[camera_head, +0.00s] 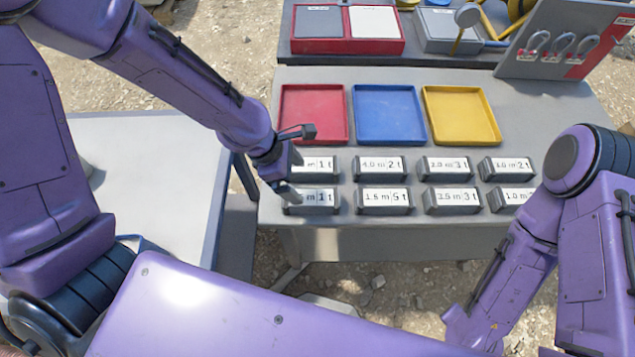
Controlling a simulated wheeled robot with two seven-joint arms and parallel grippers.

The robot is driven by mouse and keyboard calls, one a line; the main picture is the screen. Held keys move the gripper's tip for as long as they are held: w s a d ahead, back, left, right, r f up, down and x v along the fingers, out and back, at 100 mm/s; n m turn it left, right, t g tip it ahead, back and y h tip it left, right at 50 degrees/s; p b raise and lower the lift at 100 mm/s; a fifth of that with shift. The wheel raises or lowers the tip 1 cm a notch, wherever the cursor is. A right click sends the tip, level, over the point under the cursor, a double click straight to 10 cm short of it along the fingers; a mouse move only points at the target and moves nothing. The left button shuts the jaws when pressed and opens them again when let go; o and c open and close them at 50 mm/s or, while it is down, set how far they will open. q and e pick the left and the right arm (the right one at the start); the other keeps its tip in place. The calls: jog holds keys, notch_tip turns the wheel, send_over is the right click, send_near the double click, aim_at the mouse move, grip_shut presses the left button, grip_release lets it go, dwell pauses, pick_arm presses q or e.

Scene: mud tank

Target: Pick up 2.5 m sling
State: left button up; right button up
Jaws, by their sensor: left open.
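Small dark boxes with white labels stand in two rows on the grey table (239,213). The labels give lengths and tonnages, such as the upper box marked 4.0 m 2 t (380,168) and the lower one marked 1.5 m 5 t (383,201). The lower third box (452,201) has a blurred length, perhaps 2.5 or 3.5 m, and 3 t. My left gripper (293,177) is open at the two leftmost boxes and hides the first figures of both labels. Whether it touches them I cannot tell. My right arm shows at lower right, but its gripper does not.
Behind the boxes lie a red tray (313,141), a blue tray (388,140) and a yellow tray (462,141), all empty. A board with shackles (562,42) stands at the back right. A pale table (150,150) is at left.

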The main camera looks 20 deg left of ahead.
aim_at(311, 197)
pick_arm(q)
jog(key=x, duration=1)
jog(key=shift+s+f+p, duration=0.25)
jog(key=shift+p, duration=0.1)
jog(key=c, duration=1.3)
